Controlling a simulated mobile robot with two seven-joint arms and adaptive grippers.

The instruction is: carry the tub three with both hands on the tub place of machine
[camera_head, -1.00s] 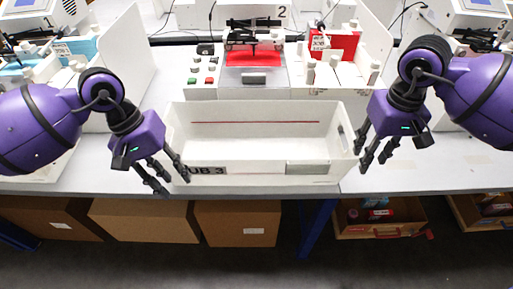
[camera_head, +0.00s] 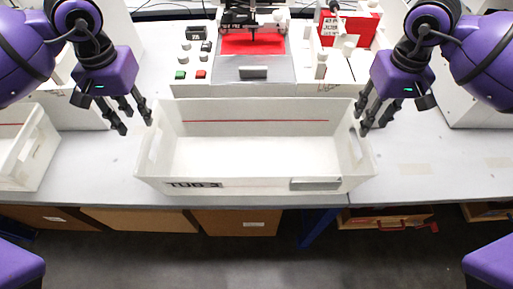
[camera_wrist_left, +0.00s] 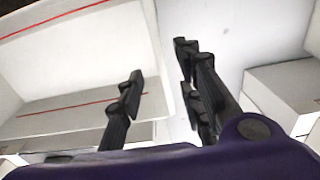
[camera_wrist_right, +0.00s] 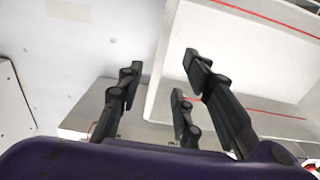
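Tub three (camera_head: 250,187) is a long white open box labelled "TUB 3" on its front wall. It appears to rest on the grey table, in front of the machine (camera_head: 250,82), and looks empty inside. My left gripper (camera_head: 136,124) is open at the tub's left end. In the left wrist view, the end wall (camera_wrist_left: 160,70) lies between its fingers. My right gripper (camera_head: 370,126) is open at the right end. In the right wrist view, the end wall (camera_wrist_right: 160,85) shows between its fingers. Contact with the walls cannot be told.
Another white tub (camera_head: 30,150) sits at the far left of the table. Buttons (camera_head: 190,74) and a red pad (camera_head: 252,43) are on the machine behind the tub. The table right of the tub (camera_head: 425,150) is clear. Cardboard boxes (camera_head: 235,220) stand below the table.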

